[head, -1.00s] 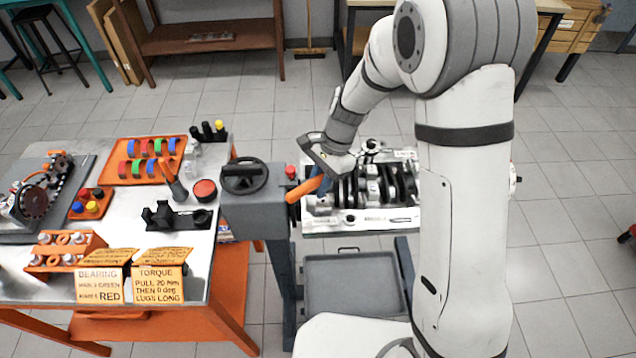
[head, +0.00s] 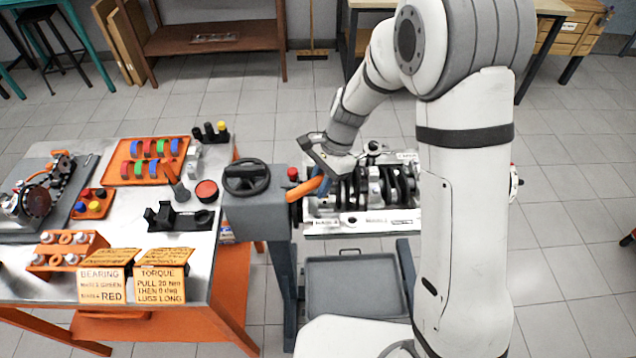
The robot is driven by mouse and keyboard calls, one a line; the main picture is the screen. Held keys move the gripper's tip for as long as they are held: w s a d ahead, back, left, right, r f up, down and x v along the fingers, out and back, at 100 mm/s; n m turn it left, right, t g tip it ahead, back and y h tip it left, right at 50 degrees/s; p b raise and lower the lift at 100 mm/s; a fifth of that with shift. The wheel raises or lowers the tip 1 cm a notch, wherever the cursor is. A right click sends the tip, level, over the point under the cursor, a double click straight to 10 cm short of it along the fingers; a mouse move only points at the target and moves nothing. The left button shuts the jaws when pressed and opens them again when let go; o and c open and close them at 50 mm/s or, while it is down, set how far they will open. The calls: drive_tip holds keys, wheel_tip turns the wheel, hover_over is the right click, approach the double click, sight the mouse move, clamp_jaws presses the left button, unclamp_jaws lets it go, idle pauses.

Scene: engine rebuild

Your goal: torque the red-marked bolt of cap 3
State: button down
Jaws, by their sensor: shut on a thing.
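The engine block (head: 352,221) lies on the stand in the centre, with its crankshaft and bearing caps facing up. My gripper (head: 322,170) is over the block's left end, shut on an orange-handled tool (head: 306,188), which looks like the torque wrench. The handle sticks out to the lower left past the block's end, and a blue part (head: 325,185) shows beside it. My gripper and arm hide part of the caps. I cannot make out cap 3, its red-marked bolt, or whether the tool sits on a bolt.
The engine stand has a handwheel (head: 246,178) and a red knob (head: 293,174) left of the block. A grey tray (head: 352,285) is below. The workbench (head: 215,160) at left holds colored bearing shells, a red-topped round item (head: 206,190) and the torque sign (head: 160,284), reading 20 Nm.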

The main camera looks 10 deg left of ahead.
drive_tip(key=shift+w+a+m+t+p, duration=0.3)
drive_tip(key=shift+w+a+m+p, duration=0.1)
drive_tip(key=shift+w+a+m, duration=0.45)
idle(2.4)
drive_tip(key=shift+w+a+m+t+y+p, duration=0.1)
drive_tip(key=shift+w+a+m+y+p, duration=0.15)
drive_tip(key=shift+w, duration=0.2)
drive_tip(key=shift+w+a+m+t+p, duration=0.1)
drive_tip(key=shift+w+a+m, duration=0.15)
drive_tip(key=shift+w+m, duration=0.15)
drive_tip(key=shift+w+a+m+t+y+p, duration=0.1)
drive_tip(key=shift+w+a+m+y+p, duration=0.15)
drive_tip(key=shift+w, duration=0.2)
idle(3.4)
